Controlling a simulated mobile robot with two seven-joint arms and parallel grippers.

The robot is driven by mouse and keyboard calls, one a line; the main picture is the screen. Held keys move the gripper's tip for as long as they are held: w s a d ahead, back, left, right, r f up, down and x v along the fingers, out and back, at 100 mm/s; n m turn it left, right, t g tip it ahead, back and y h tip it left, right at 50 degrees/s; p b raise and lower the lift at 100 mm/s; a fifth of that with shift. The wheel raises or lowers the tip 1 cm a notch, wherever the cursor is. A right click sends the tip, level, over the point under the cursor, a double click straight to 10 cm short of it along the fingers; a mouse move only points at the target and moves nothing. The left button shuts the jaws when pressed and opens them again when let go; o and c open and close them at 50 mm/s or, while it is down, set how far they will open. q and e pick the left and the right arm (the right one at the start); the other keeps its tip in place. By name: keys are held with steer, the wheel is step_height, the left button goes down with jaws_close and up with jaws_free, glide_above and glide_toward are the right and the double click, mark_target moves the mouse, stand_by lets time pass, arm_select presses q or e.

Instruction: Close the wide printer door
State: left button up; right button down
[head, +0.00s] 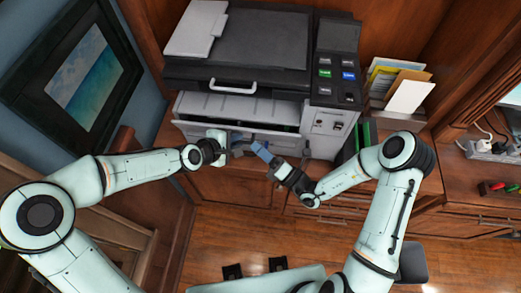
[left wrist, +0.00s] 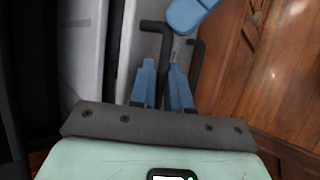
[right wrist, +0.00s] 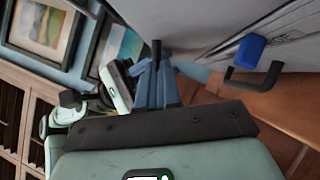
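The printer (head: 265,40) stands on a wood cabinet. Its wide front door (head: 240,108) is open and pale inside, with a dark front edge. My left gripper (head: 228,147) is at the printer's lower front; in the left wrist view its blue fingers (left wrist: 163,80) are close together around or in front of a black handle (left wrist: 165,45). My right gripper (head: 262,150) is just right of it; in the right wrist view its fingers (right wrist: 157,80) nearly meet, with a dark bar (right wrist: 156,50) at their tips. Whether either grips firmly is unclear. A second black handle (right wrist: 255,82) shows beside it.
A paper holder (head: 405,90) stands right of the printer. A power strip (head: 490,150) lies on the right counter. A framed picture (head: 80,85) hangs on the left wall. The wood floor (head: 235,230) in front of the cabinet is partly clear.

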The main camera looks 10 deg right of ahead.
arm_select(q)
steer(key=v, duration=1.1)
steer(key=shift+s+a, duration=0.2)
steer(key=shift+a, duration=0.1)
